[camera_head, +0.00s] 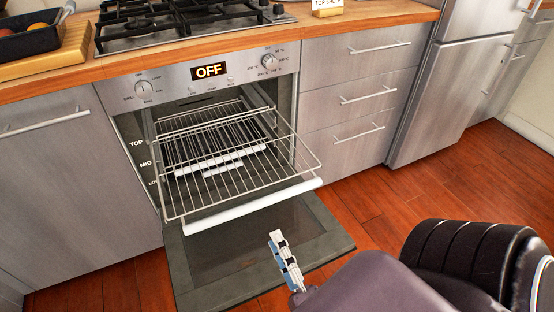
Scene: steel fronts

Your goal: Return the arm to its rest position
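My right gripper (286,262) shows at the lower middle, over the lowered oven door. Its pale, narrow fingers point up and left, and I see nothing held between them. From this angle I cannot tell whether the fingers are apart. My dark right arm (440,270) comes in from the lower right. My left gripper is not in view.
The oven door (330,242) hangs open above the wooden floor. A wire rack (225,187) with a white front bar is pulled out of the oven. The display reads OFF. Drawers (352,95) beside the oven are shut. Floor to the right is clear.

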